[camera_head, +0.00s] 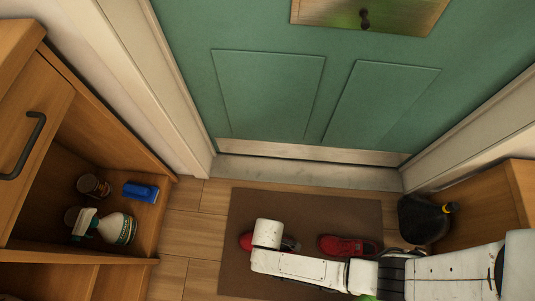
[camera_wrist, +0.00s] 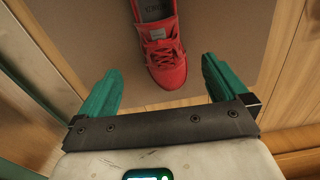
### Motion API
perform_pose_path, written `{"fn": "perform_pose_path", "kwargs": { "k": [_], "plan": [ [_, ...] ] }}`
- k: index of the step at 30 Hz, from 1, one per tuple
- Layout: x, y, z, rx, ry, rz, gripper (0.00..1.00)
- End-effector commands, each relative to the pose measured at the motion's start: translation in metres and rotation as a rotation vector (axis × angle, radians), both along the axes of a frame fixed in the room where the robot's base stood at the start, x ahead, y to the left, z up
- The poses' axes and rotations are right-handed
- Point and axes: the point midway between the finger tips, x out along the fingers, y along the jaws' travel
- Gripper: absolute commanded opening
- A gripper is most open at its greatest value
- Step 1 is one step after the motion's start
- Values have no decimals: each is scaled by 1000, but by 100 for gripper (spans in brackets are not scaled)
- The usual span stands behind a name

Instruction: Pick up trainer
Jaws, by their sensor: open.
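Two red trainers lie on the brown doormat (camera_head: 240,215). The trainer's near end lies roughly between the fingertips in the picture, apart from both.
A green door (camera_head: 300,90) closes off the back. A dark dustpan-like object (camera_head: 422,220) stands beside the wooden unit (camera_head: 495,205) at right.

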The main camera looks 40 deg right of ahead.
Motion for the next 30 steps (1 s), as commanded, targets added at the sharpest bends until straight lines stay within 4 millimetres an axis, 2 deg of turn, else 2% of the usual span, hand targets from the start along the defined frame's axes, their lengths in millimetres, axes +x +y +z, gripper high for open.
{"fn": "perform_pose_path", "kwargs": {
  "k": [9, 20, 30],
  "plan": [
    [-1, 1, -49, -2, 1, 8, 100],
    [-1, 1, -68, -2, 1, 7, 100],
    [1, 0, -110, -2, 2, 6, 100]
  ]
}}
